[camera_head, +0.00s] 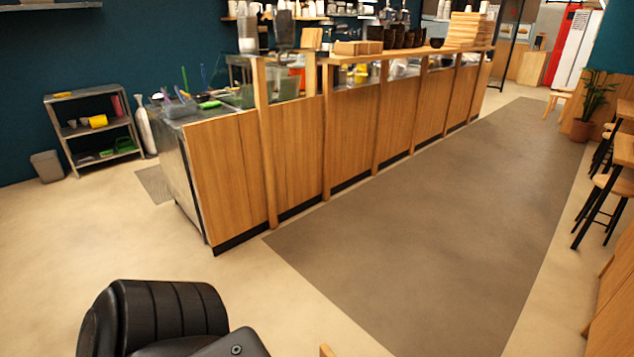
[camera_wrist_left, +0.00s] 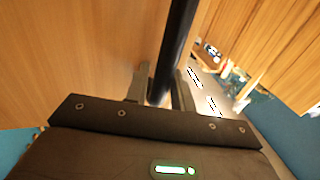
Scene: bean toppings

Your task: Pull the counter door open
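In the left wrist view, a long black bar (camera_wrist_left: 178,45), which looks like a door handle, runs down between the two fingers of my left gripper (camera_wrist_left: 163,92). The fingers lie close against both sides of the bar and look shut on it. A broad wooden panel (camera_wrist_left: 75,60) fills the left of that view, beside the bar; it looks like the counter door. Where the bar joins the panel is hidden. In the head view neither gripper shows, and I cannot make out the door or the bar there.
A long wood-fronted counter (camera_head: 350,130) runs back from the left centre, with bowls and boxes on top. A metal shelf rack (camera_head: 92,125) and a grey bin (camera_head: 46,165) stand at left. Stools (camera_head: 608,195) line the right. The dark floor strip (camera_head: 430,230) is clear.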

